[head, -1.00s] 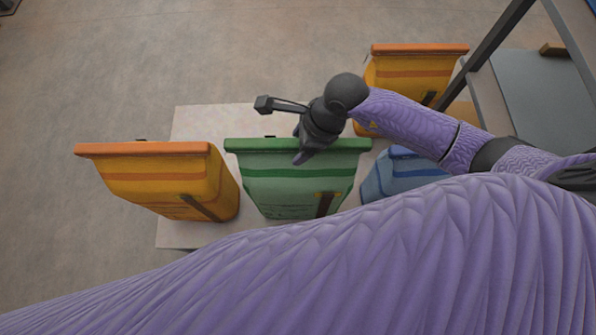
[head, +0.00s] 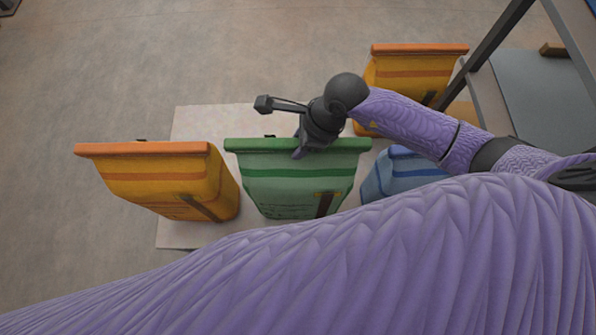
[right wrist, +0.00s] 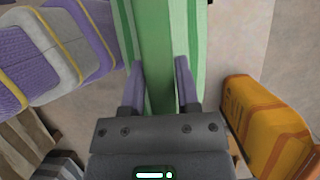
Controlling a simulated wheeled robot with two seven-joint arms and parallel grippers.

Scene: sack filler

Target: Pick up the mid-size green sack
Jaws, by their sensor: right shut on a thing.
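The green sack (head: 295,182) stands upright on a pale platform in the middle of the head view, with a darker green top edge and a dark strap low on its front. My right gripper (head: 300,148) is at the sack's top edge, right of its middle. In the right wrist view the two purple fingers of the gripper (right wrist: 160,80) lie on either side of the green top edge (right wrist: 158,40), shut on it. My left gripper is not in view; a large purple arm link of mine covers the lower part of the head view.
An orange sack (head: 165,180) stands left of the green one. A blue sack (head: 400,175) stands at its right, partly hidden by my arm. Another orange sack (head: 412,78) stands behind at the right, near a metal frame (head: 490,50). Floor is clear at the left and back.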

